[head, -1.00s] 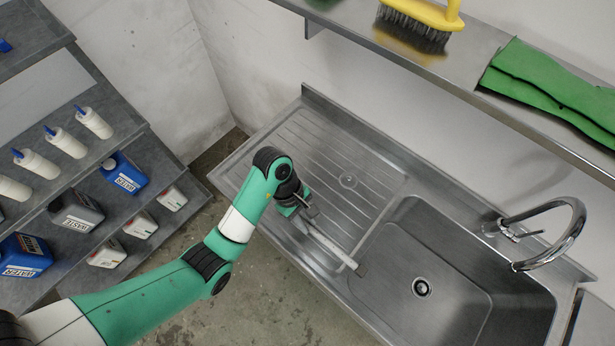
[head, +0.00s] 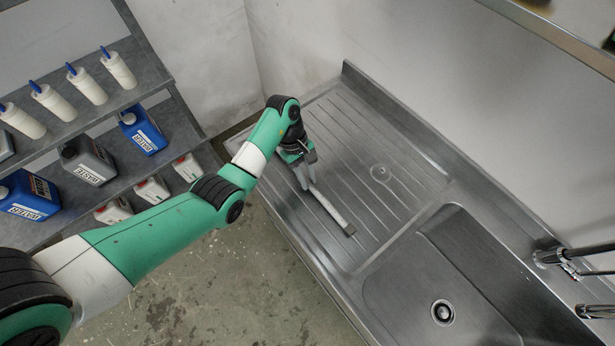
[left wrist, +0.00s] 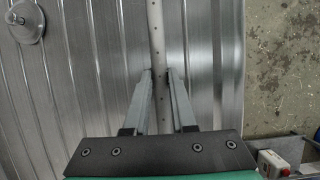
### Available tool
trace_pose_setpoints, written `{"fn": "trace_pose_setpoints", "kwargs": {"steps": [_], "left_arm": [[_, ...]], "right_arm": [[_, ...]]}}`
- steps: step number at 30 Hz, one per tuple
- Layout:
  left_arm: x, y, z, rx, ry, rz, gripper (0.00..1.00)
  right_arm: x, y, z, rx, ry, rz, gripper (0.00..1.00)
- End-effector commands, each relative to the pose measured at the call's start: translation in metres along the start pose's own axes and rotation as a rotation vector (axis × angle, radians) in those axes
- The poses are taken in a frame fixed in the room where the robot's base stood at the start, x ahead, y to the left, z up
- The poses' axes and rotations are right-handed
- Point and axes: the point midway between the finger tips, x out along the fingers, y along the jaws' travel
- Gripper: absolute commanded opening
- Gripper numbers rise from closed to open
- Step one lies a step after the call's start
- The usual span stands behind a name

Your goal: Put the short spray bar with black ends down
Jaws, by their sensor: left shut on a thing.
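The short spray bar (head: 331,212) is a thin, pale bar with a dark far end, over the ribbed drainboard (head: 400,190) of the steel sink. My right gripper is not in view.
The sink bowl (head: 480,290) with its drain is at the lower right, and a tap (head: 560,258) stands at the right edge. A shelf rack (head: 75,125) with bottles and canisters is at the left.

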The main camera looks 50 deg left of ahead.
Motion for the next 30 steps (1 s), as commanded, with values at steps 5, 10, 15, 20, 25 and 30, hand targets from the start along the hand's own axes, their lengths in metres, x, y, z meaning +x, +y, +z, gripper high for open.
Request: {"fn": "trace_pose_setpoints", "kwargs": {"steps": [5,10,15,20,25,30], "left_arm": [[0.007,0.001,-0.003,0.002,0.001,0.002,0.00],[0.009,0.000,-0.003,0.002,0.000,0.001,0.00],[0.009,0.000,-0.003,0.002,0.000,0.001,0.46],[0.009,0.000,-0.003,0.001,0.000,0.001,0.54],[0.008,0.000,-0.003,0.001,0.000,0.001,0.54],[-0.010,0.001,-0.002,0.000,0.001,0.004,0.54]], "right_arm": [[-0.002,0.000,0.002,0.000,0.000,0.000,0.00],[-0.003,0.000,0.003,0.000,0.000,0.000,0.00],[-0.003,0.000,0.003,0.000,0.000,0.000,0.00],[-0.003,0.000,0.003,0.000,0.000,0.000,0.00],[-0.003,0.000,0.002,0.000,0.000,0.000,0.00],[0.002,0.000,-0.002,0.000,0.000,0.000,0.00]]}}
